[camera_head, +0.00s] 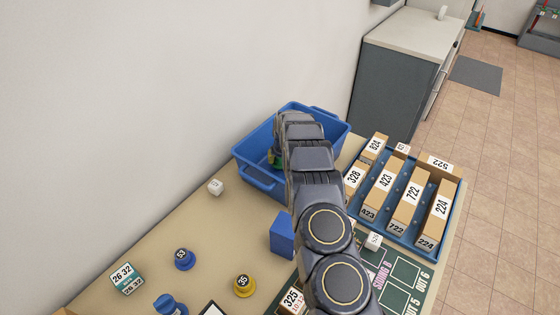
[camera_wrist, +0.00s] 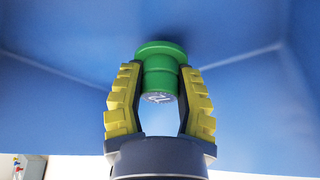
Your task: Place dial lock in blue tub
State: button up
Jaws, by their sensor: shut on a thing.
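The blue tub (camera_head: 258,174) stands against the wall at the far end of the table. My arm reaches over it, and my gripper is low in or just above it, mostly hidden behind my arm in the head view. In the wrist view my gripper (camera_wrist: 160,78) has its yellow fingers shut on a green dial lock (camera_wrist: 160,52), a stepped round piece with a pale marked face. The tub's blue inner walls (camera_wrist: 60,105) fill the background there. I cannot tell whether the lock touches the tub floor.
Right of the tub is a blue tray (camera_head: 398,237) of numbered boxes. A blue block (camera_head: 282,235), a small white cube (camera_head: 215,186), a blue knob (camera_head: 184,259) and a yellow knob (camera_head: 244,286) stand on the table. A dark mat (camera_head: 405,272) lies at the right edge.

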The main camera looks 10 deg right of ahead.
jog(key=shift+f, duration=0.85)
jog(key=o, duration=1)
jog(key=shift+f, duration=0.1)
